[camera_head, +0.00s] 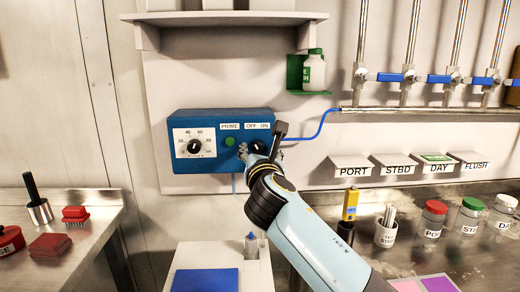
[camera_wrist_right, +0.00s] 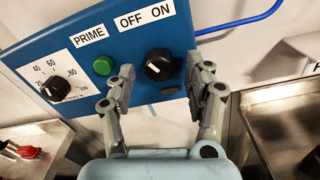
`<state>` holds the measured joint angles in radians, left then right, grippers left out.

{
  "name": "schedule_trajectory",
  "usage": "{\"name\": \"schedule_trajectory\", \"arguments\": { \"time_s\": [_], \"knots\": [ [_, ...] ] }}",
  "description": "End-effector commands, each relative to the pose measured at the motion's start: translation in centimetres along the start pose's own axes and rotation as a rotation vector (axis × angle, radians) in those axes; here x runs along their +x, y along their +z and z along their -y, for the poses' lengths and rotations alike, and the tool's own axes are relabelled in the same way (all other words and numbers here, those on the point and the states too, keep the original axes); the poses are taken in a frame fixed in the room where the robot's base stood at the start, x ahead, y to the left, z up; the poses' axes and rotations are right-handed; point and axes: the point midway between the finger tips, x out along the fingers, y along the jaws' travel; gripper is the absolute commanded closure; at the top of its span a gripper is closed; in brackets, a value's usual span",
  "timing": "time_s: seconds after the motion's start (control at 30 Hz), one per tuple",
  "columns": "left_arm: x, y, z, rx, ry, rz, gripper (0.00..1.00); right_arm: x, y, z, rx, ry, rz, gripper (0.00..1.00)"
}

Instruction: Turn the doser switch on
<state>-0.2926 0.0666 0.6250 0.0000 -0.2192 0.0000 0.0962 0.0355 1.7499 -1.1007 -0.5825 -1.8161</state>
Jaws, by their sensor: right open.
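The blue doser box (camera_head: 222,160) is on the wall, with a white-scaled dial (camera_head: 194,146), a green PRIME button (camera_head: 229,141) and a black OFF/ON switch knob (camera_head: 257,147). In the right wrist view the knob (camera_wrist_right: 158,64) shows clearly, its white mark on its left side slanting up-left, toward the OFF label (camera_wrist_right: 130,20) rather than the ON label (camera_wrist_right: 160,10). My right gripper (camera_head: 262,143) is open in front of the knob. In the wrist view its fingers (camera_wrist_right: 165,76) stand on either side of the knob, with gaps to it. My left gripper is not in view.
A blue tube (camera_head: 318,122) leaves the box's right side. A green holder (camera_head: 295,72) with a bottle is above right. Label shelves and several pipes are farther right. A steel bench (camera_head: 465,250) with capped jars lies below right; another bench with red items is at left.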

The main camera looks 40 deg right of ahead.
Motion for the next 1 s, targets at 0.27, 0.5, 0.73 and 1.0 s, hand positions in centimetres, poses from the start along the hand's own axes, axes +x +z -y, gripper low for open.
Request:
{"name": "schedule_trajectory", "arguments": {
  "time_s": [0.27, 0.5, 0.73, 1.0],
  "knots": [
    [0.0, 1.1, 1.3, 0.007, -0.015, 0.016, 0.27, -0.1, 0.0, -0.1, 0.0, -0.002, 0.0, 0.47],
    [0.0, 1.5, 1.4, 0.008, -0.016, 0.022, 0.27, -0.1, 0.0, -0.1, 0.0, -0.002, -0.001, 0.66],
    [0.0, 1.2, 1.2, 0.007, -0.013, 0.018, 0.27, -0.1, 0.0, -0.1, 0.0, -0.002, -0.001, 0.96],
    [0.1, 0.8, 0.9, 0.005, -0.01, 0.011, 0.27, -0.1, -0.1, -0.1, 0.017, -0.002, 0.0, 1.0]
  ]
}}
